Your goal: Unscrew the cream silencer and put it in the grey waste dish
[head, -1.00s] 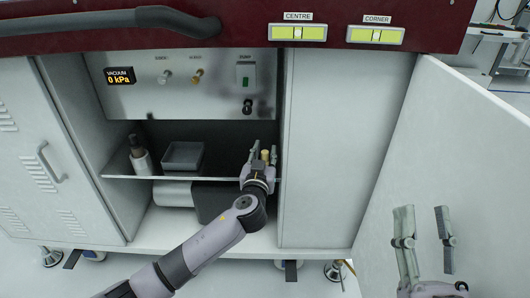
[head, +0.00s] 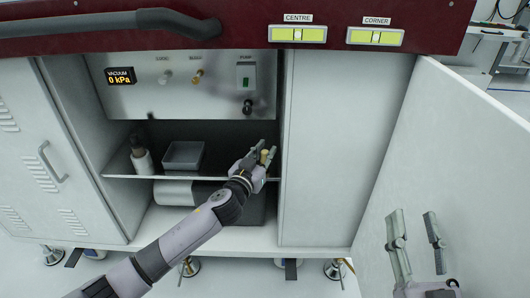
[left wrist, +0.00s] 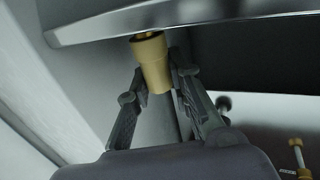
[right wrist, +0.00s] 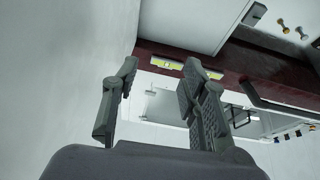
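The cream silencer (head: 265,156) is a small tan cylinder near the right end of the cabinet shelf. In the left wrist view the silencer (left wrist: 151,62) is between the fingertips, which appear to touch it on both sides. The grey waste dish (head: 168,166) is a square open tray on the shelf, left of my left gripper, and looks empty. My right gripper (head: 414,229) is open and empty in front of the open cabinet door; its fingers also show apart in the right wrist view (right wrist: 160,75).
A bottle (head: 142,160) stands left of the dish on the shelf (head: 120,166). Above is a panel (head: 215,100) with knobs and a vacuum display reading 0 kPa. The cabinet wall (head: 315,160) is close to the right of my left gripper. An open door (head: 455,140) stands at right.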

